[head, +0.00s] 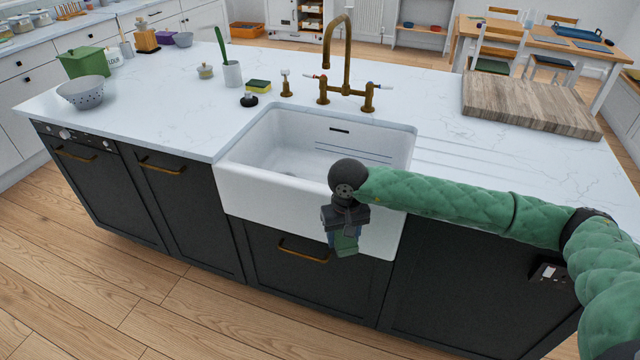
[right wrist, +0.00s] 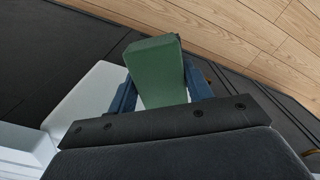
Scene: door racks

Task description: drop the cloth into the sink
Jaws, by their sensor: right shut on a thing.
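The white sink (head: 265,195) is set into the island counter, with its front face showing. Its basin looks empty where I can see it. My right gripper (head: 342,236) hangs in front of the sink's front face, pointing down, outside the basin. In the right wrist view the cloth (right wrist: 158,72) sits between the two blue fingers. My right arm covers part of the sink's right side. My left gripper is not in view.
A brass tap (head: 345,55) stands behind the sink. A wooden board (head: 530,102) lies on the counter at the right. Dark cabinets (head: 290,285) are under the sink.

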